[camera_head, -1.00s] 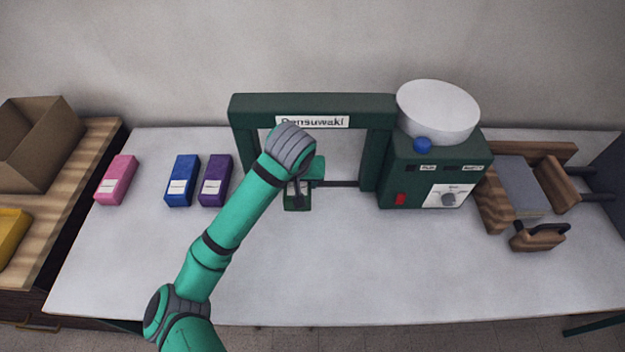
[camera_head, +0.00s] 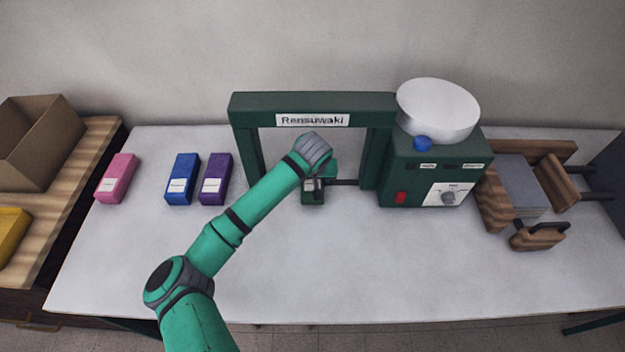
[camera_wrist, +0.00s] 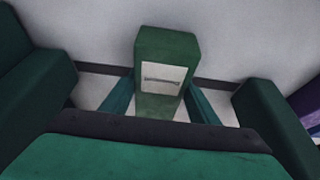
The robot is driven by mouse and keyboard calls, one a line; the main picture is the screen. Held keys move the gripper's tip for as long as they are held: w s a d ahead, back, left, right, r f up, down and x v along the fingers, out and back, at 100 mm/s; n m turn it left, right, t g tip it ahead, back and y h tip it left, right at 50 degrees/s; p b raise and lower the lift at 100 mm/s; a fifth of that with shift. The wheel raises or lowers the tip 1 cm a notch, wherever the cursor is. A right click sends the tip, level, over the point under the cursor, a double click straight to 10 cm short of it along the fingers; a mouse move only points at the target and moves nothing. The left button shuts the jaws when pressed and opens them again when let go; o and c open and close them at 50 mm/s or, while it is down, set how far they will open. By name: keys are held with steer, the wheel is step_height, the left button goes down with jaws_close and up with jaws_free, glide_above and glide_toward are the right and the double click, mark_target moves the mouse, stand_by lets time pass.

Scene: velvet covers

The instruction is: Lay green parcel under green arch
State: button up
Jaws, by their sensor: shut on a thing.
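The green arch (camera_head: 243,140) stands on the table against the machine, with a "Rensuwaki" label on its crossbeam. My gripper (camera_head: 313,183) is at the arch's opening and is shut on the green parcel (camera_head: 312,197). In the wrist view the parcel (camera_wrist: 166,45), with a pale label, sits between my two fingers (camera_wrist: 160,100). The arch's posts show apart from it on either side, the nearer one at right (camera_wrist: 275,120). My wrist partly hides the parcel in the head view. I cannot tell whether the parcel touches the table.
Purple (camera_head: 215,179), blue (camera_head: 182,180) and pink (camera_head: 117,178) parcels lie left of the arch. The green machine (camera_head: 425,180) with a white bowl (camera_head: 438,110) adjoins its right post. A wooden clamp-like fixture (camera_head: 540,236) stands further right. The table's front (camera_head: 330,270) is clear.

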steer(key=shift+f, duration=0.1)
steer(key=o, duration=1.3)
steer(key=shift+f, duration=0.1)
steer(key=v, duration=1.2)
steer(key=shift+w, duration=0.1)
